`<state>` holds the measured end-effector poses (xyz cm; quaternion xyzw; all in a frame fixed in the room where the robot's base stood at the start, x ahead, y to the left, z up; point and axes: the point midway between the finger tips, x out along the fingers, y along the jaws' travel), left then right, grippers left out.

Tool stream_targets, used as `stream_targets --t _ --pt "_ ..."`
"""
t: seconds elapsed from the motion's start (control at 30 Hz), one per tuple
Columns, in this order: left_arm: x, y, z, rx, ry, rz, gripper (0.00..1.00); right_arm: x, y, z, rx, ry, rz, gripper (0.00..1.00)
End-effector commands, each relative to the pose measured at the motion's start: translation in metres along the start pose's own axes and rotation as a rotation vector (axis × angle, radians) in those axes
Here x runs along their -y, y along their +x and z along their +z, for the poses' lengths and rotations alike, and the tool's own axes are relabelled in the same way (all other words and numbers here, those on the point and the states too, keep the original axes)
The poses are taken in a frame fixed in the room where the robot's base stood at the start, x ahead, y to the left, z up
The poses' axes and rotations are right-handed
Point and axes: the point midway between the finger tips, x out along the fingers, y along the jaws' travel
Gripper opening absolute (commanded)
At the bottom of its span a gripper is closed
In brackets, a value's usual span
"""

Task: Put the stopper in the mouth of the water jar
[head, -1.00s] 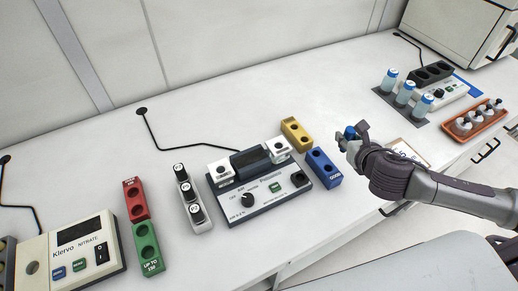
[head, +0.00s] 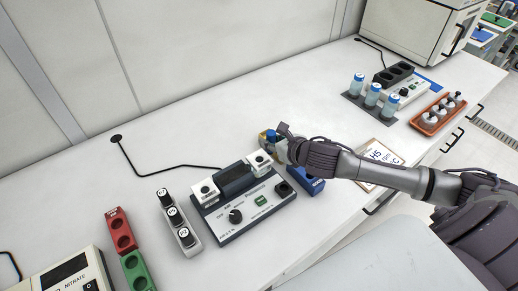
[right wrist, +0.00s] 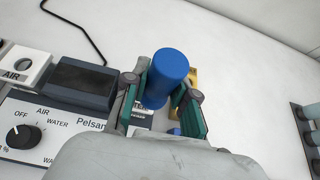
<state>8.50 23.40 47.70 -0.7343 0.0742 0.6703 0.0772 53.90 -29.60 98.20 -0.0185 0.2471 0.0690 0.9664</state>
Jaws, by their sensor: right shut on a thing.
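My right gripper (head: 282,140) is shut on a blue cylinder, which I take for the stopper (head: 270,133). In the right wrist view, the blue stopper (right wrist: 166,78) stands upright between the two fingers of the right gripper (right wrist: 160,98). No jar is clearly told apart. A white block (head: 259,162) with a dark hole sits at the right end of the meter (head: 240,214), close to the gripper. In the right wrist view its label, ending in "TER", is partly hidden behind the fingers. A matching white block (right wrist: 24,66) reads "AIR". My left gripper is out of view.
A yellow block (head: 263,138) is mostly hidden behind the gripper. A blue block (head: 308,186) lies under my right wrist. A rack of black-capped bottles (head: 190,243) stands left of the meter. Blue-capped vials (head: 357,86) and an orange tray (head: 430,123) stand at right.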

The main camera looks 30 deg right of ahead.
Motion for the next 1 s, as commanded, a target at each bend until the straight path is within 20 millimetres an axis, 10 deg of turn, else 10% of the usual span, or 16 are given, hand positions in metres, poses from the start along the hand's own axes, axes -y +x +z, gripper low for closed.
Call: stream_targets --t 0.5,1.0 --pt "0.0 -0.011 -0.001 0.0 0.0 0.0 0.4 -0.019 0.051 -0.03 -0.005 0.003 -0.001 0.06" --pt "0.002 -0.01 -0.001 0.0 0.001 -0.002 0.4 -0.018 0.059 -0.043 -0.001 -0.003 -0.001 0.06"
